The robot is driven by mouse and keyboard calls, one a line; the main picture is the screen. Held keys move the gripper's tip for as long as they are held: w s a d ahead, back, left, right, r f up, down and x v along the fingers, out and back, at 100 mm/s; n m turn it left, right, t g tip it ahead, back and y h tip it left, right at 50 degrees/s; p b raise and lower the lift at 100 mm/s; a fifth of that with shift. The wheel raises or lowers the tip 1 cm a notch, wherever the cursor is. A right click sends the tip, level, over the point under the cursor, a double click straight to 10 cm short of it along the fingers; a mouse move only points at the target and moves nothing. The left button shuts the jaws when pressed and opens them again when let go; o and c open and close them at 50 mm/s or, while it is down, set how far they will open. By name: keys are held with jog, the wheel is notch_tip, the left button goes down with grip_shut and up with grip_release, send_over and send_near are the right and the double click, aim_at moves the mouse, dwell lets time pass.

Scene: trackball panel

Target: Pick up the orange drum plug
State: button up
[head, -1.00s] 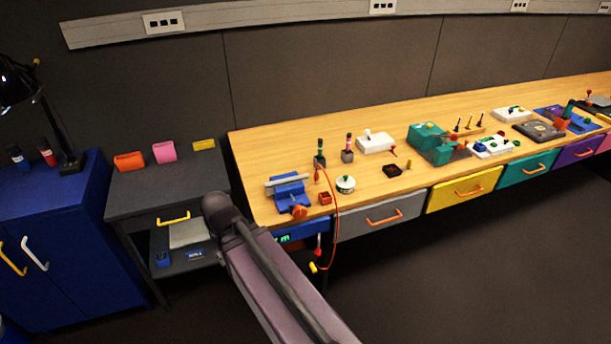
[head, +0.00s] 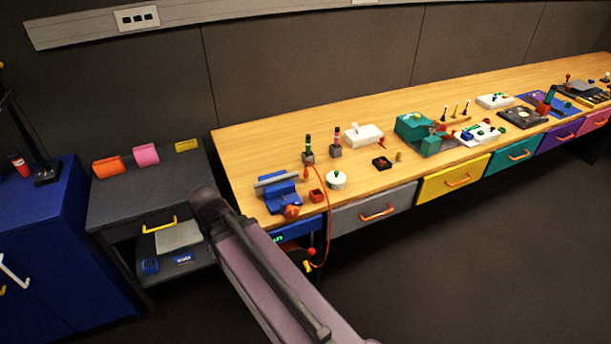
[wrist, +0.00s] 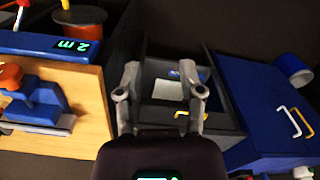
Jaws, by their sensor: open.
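An orange cord (head: 328,215) starts at a small red-orange end (head: 311,167) on the bench top in the head view. It hangs over the front edge to a yellow piece (head: 308,266) below. An orange drum (head: 294,254) sits partly hidden under the bench corner; it also shows in the wrist view (wrist: 80,17). I cannot tell for sure which cord end is the drum plug. My gripper (wrist: 164,88) is open and empty in the wrist view, in front of the grey side cabinet, right of the bench corner. The head view does not show its fingers.
A blue vise (head: 280,190), an orange-red block (head: 317,195) and a white round pot (head: 336,180) stand near the bench corner. The grey side cabinet (head: 120,200) and blue cabinet (head: 60,240) are at left. The floor at right is clear.

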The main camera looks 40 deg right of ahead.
jog(key=shift+d, duration=0.1)
jog(key=w+d+t+y+b, duration=0.1)
jog(key=w+d+b, duration=0.1)
jog(key=d, duration=0.4)
jog(key=w+d+f+n+t+y+b, duration=0.1)
jog(key=w+d+t+y+b, duration=0.1)
jog(key=d, duration=0.5)
jog(key=w+d+f+n+t+y+b, duration=0.1)
jog(key=w+d+t+y+b, duration=0.1)
jog(key=w+d, duration=0.2)
jog(key=shift+w+d+f, duration=0.1)
jog(key=shift+w+d, duration=0.05)
jog(key=shift+d, duration=0.7)
jog(key=shift+w+d, duration=0.15)
jog(key=shift+d, duration=0.7)
jog(key=d+t, duration=0.1)
jog(key=d, duration=0.3)
jog(key=d+r+t+b, duration=0.1)
jog(key=d, duration=0.3)
jog(key=d+t+b, duration=0.1)
jog(key=d+t, duration=0.1)
jog(key=d, duration=0.3)
jog(key=shift+s+r+n, duration=0.15)
jog(key=shift+n, duration=0.25)
jog(key=s+d+r+t+h+b, duration=0.1)
jog(key=s+d+t, duration=0.3)
jog(key=d, duration=0.8)
jog(key=shift+d+r+b, duration=0.4)
jog(key=shift+r+b, duration=0.2)
jog(key=shift+w, duration=0.1)
